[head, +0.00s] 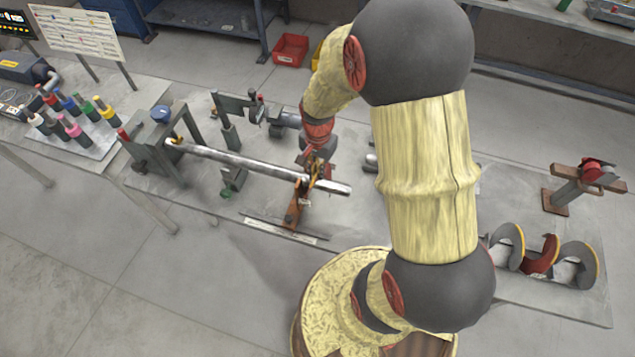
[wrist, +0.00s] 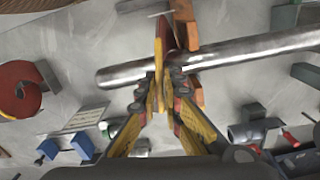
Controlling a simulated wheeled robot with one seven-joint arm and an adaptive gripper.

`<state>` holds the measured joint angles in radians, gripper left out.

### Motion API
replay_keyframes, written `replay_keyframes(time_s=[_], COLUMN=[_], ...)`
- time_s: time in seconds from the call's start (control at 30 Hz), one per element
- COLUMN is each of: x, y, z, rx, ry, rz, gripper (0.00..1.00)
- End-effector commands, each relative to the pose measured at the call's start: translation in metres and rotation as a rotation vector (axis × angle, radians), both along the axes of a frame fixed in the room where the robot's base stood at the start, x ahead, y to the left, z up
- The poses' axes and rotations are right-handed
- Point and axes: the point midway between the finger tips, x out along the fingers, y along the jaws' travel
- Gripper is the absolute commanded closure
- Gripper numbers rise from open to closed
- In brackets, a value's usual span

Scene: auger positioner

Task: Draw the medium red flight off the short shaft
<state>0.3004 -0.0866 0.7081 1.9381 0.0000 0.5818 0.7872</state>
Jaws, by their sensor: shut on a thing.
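A bare bright metal shaft (head: 245,161) lies across the bench, its left end in a dark frame and its right part at an orange rest (head: 293,212). The shaft (wrist: 240,50) crosses the wrist view behind my fingers. My gripper (head: 317,176) shows small in the head view, close to the shaft. A red flight (head: 541,256) sits at the right between grey flights with yellow edges. A red flight (wrist: 20,88) also shows in the wrist view.
Grey flights (head: 506,243) and (head: 578,263) flank the red one. A red and brown stand (head: 560,195) rises at the bench's right. Coloured-cap bottles (head: 72,128) stand on the left table. A red bin (head: 290,49) sits on the floor. My arm hides the bench's middle right.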

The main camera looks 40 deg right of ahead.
Motion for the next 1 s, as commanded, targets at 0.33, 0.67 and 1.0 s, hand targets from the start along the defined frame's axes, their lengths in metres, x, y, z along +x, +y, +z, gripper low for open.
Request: replay_keyframes(time_s=[0.33, 0.67, 1.0], x=[0.001, -0.004, -0.015], y=[0.0, -0.005, -0.013], z=[0.002, 0.003, 0.003], rx=[0.0, 0.0, -0.001], ry=[-0.001, -0.001, -0.002], rz=[0.0, -0.001, -0.001], gripper=[1.0, 1.0, 1.0])
